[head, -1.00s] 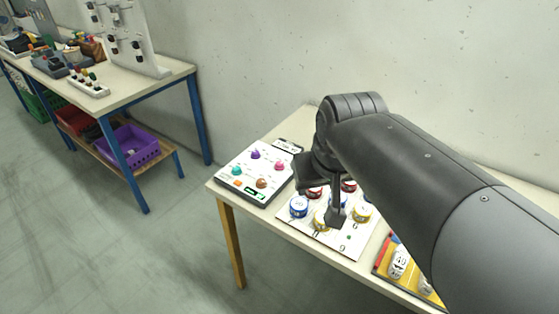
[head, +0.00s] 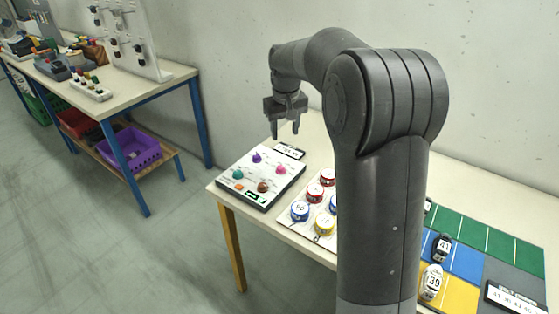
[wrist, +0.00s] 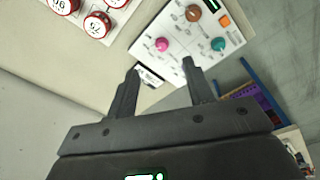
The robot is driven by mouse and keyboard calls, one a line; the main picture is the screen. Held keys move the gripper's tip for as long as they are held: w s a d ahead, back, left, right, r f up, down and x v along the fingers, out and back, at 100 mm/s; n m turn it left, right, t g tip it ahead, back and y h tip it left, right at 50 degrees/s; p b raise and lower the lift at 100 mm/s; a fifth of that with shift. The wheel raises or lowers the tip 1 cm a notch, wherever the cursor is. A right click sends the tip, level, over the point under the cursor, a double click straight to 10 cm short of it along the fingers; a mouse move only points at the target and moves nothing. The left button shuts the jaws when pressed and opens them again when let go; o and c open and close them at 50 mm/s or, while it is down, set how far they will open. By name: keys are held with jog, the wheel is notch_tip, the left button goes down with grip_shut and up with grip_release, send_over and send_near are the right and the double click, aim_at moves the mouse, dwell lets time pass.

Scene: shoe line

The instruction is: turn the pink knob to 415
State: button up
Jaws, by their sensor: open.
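The pink knob (head: 281,170) sits on a white control panel (head: 240,190) at the near table's left end. A purple knob (head: 257,157), a teal knob (head: 238,174) and a brown knob (head: 263,187) share the panel. In the wrist view the pink knob (wrist: 162,45) lies beyond the fingertips, on the white panel (wrist: 181,58). My gripper (head: 285,132) is open and empty, pointing down above the panel's back edge. In the wrist view my gripper (wrist: 161,65) shows its two fingers apart, with nothing between them. The knob's setting is too small to read.
A small dark-framed display card (head: 290,151) lies behind the panel. Several round red, blue and yellow tins (head: 300,211) stand to its right. A coloured mat (head: 470,233) with numbered shoes lies further right. The wall is close behind the table.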

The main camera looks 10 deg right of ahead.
jog(key=g, duration=0.1)
send_over(281, 167)
notch_tip(281, 167, down, 8)
notch_tip(281, 167, down, 11)
jog(key=shift+f, duration=0.1)
jog(key=c, duration=1)
jog(key=shift+n, duration=0.4)
jog(key=n, duration=0.3)
jog(key=shift+n, duration=2.1)
